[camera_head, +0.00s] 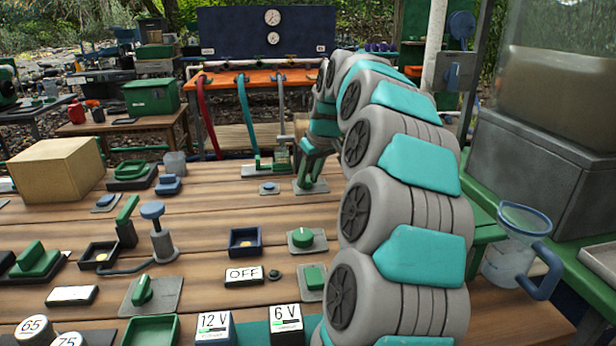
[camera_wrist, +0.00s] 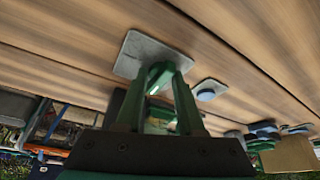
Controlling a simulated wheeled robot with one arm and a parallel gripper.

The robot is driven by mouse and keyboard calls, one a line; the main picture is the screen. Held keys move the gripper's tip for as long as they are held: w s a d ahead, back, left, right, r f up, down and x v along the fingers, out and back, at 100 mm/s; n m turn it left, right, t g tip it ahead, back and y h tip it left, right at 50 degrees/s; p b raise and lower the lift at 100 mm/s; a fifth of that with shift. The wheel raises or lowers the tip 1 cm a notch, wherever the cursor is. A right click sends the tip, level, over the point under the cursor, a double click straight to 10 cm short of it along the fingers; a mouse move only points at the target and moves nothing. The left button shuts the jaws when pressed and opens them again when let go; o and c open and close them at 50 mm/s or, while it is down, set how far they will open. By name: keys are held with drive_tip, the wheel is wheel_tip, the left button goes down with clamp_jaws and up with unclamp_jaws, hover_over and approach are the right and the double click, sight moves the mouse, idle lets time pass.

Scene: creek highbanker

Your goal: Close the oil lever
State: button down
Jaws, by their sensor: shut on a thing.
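My gripper (camera_head: 312,168) reaches down to the far part of the wooden bench, at the end of my arm. In the wrist view, its two green fingers (camera_wrist: 160,82) are closed around a small green lever (camera_wrist: 158,70). This lever stands on a pale grey square plate (camera_wrist: 147,50), and the plate also shows in the head view (camera_head: 316,188). The fingers hide most of the lever, so its exact angle cannot be told. No label naming it as the oil lever is readable.
A blue button (camera_head: 269,188) sits on a small plate to the left. Behind it stands a green device (camera_head: 272,163). Nearer are a green knob (camera_head: 302,238), an OFF sign (camera_head: 244,275) and a dark blue tray (camera_head: 246,241). A clear jug (camera_head: 512,248) stands right of my arm.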

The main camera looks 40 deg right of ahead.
drive_tip(key=shift+n+y, duration=0.3)
drive_tip(key=shift+n, duration=0.5)
drive_tip(key=shift+d, duration=0.1)
drive_tip(key=c, duration=0.5)
unclamp_jaws()
drive_tip(key=v, duration=0.7)
drive_tip(key=shift+d, duration=0.1)
drive_tip(key=shift+s+r, duration=0.25)
drive_tip(key=shift+r, duration=0.1)
